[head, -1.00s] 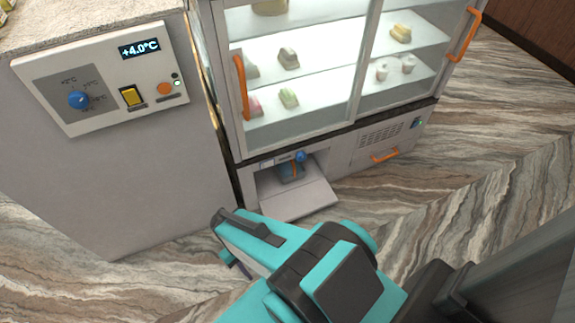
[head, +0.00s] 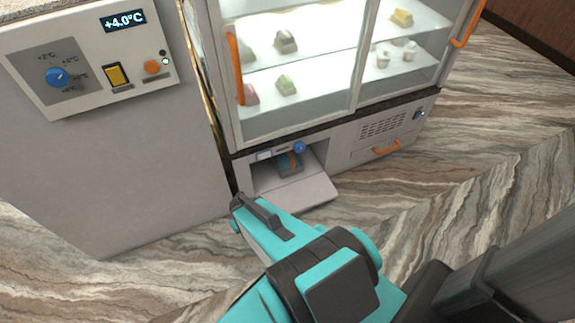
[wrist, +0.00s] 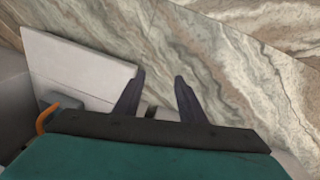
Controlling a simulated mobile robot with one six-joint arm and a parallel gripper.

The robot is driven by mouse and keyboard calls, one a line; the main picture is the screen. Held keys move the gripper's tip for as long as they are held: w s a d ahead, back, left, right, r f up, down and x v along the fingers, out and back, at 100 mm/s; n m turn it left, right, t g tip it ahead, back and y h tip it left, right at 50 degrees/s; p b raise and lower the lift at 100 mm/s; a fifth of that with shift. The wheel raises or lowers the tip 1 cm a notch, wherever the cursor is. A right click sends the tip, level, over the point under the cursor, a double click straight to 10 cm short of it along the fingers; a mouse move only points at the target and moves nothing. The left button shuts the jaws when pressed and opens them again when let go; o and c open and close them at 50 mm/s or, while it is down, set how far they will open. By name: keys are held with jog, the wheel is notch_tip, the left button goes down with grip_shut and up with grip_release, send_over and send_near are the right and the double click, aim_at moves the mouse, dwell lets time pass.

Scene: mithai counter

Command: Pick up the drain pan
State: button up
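The drain pan (head: 290,162) looks like a small grey-blue box with an orange handle. It sits inside the low open compartment under the glass display case, behind a lowered flap (head: 297,194). In the wrist view part of the pan (wrist: 58,100) and its orange handle show at the left edge, partly hidden by my gripper's body. My gripper (wrist: 159,88) is open and empty, its two dark fingers apart above the flap's edge and the floor.
A blue knob (head: 300,147) is at the compartment's top edge. A grey counter with a control panel (head: 88,62) stands at the left. The display case (head: 345,100) holds sweets and has orange handles. The marbled floor in front is clear.

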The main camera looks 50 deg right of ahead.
jog(key=w+d+f+m+t+h+b, duration=0.15)
jog(key=w+d+f+t+b, duration=0.35)
jog(key=w+d, duration=0.5)
jog(key=n+t+h+b, duration=0.2)
jog(key=t+h+b, duration=0.2)
jog(key=t+b, duration=1.05)
send_near(291, 155)
jog(key=r+g+b, duration=0.2)
jog(key=g+b, duration=0.1)
jog(key=shift+w+r+m+g+y+b, duration=0.1)
jog(key=shift+w+m+g+y+b, duration=0.15)
jog(key=shift+b, duration=0.05)
jog(key=b+x, duration=0.2)
jog(key=x, duration=0.5)
jog(key=shift+w+d, duration=0.15)
jog(key=shift+w, duration=0.2)
jog(key=shift+w+d, duration=0.15)
jog(key=shift+w, duration=0.25)
jog(key=shift+w+b, duration=0.15)
jog(key=shift+b, duration=0.2)
